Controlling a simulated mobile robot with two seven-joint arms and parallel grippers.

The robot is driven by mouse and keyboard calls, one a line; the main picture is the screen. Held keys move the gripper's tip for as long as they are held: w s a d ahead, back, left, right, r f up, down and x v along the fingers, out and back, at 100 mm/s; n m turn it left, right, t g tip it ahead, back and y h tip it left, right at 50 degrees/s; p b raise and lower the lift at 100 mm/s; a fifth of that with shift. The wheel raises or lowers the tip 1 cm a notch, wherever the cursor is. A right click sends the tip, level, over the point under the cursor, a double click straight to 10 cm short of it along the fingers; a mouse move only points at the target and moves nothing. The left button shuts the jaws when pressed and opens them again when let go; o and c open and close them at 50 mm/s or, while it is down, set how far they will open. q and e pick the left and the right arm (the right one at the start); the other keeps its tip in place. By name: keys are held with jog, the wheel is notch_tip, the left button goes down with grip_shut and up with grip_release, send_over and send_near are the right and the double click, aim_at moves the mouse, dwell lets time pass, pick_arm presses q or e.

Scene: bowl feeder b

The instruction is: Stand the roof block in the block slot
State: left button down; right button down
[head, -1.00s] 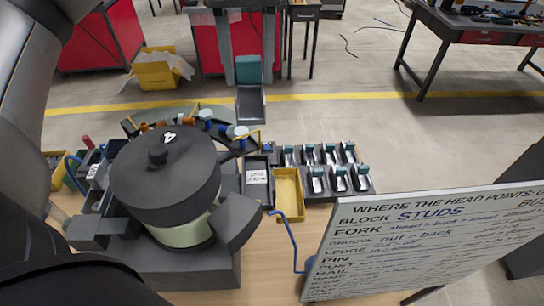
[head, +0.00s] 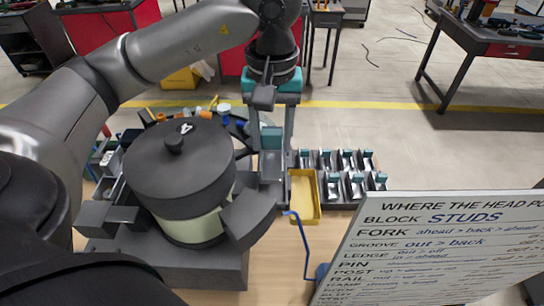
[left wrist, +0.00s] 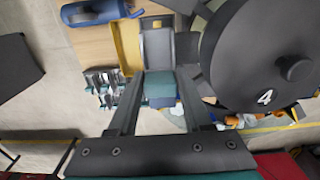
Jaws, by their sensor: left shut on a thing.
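My left gripper (head: 271,146) points down over the workbench, beside the bowl feeder. It is shut on the roof block (head: 271,138), whose teal part sits between the fingers. The block also shows in the left wrist view (left wrist: 160,90). A grey part (left wrist: 158,50) shows beyond the teal part and looks in line with it. The block hangs between the round feeder and the yellow tray, over or at the dark labelled tray seen earlier, now mostly hidden. I cannot tell whether it touches anything or which opening is the block slot. My right gripper is not in view.
The dark bowl feeder (head: 178,165) marked 4 stands close on the left. A yellow tray (head: 305,197) lies right of the block, then a dark rack (head: 340,200) of several teal-ended pieces. A blue bent rod (head: 303,245) and a whiteboard (head: 430,250) stand in front right.

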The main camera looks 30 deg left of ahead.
aim_at(272, 148)
pick_arm(q)
jog(key=shift+f, duration=2.6)
jog(key=shift+f, duration=0.15)
jog(key=shift+c, duration=1.7)
grip_release()
notch_tip(272, 148, up, 12)
jog(key=shift+r, duration=0.2)
